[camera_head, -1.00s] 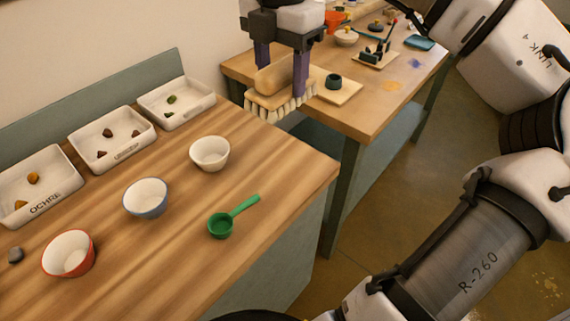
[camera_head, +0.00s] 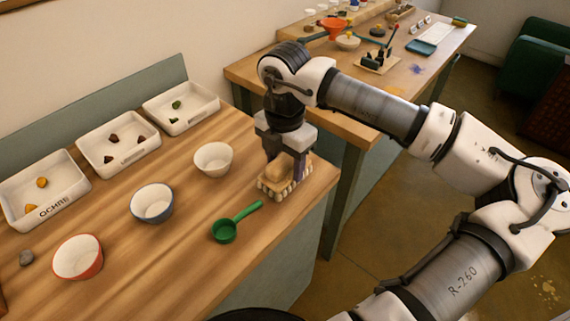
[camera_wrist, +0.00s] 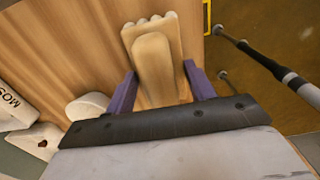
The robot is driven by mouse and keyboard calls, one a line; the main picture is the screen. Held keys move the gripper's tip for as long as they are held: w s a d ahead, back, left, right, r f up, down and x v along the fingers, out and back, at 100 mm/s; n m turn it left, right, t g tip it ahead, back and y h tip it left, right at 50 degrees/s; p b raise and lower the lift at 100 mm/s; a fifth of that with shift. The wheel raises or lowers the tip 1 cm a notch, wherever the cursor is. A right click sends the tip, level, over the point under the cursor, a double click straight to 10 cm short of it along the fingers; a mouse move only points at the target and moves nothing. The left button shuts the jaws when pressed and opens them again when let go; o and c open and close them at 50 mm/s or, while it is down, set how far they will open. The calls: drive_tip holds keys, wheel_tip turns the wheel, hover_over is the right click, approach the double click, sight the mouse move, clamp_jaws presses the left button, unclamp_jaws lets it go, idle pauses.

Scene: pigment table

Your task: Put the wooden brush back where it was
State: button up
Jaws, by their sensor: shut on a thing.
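The wooden brush (camera_head: 284,182) has a pale block with a rounded handle on top and a fringe of cream bristles below. It is at the right end of the near table (camera_head: 190,246), low over the wood or on it; I cannot tell whether the bristles touch. My gripper (camera_head: 289,168) points down from above and is shut on the brush. In the wrist view, the purple fingers stand either side of the brush's handle (camera_wrist: 153,62), and my gripper (camera_wrist: 160,88) hides its near end.
A white bowl (camera_head: 213,159) stands left of the brush, with a green scoop (camera_head: 224,231) in front. A blue-rimmed bowl (camera_head: 152,203), a red bowl (camera_head: 78,257) and white trays (camera_head: 112,158) are farther left. The second table (camera_head: 250,74) stands behind, beyond a gap.

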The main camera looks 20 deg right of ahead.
sight(285, 157)
drive_tip(key=shift+f, duration=1.05)
drive_tip(key=shift+f, duration=0.2)
drive_tip(key=o, duration=1)
drive_tip(key=shift+c, duration=0.2)
drive_tip(key=shift+r, duration=0.15)
drive_tip(key=shift+r, duration=0.2)
wheel_tip(285, 157, up, 12)
drive_tip(key=shift+f+b, duration=0.1)
drive_tip(key=shift+b, duration=1.1)
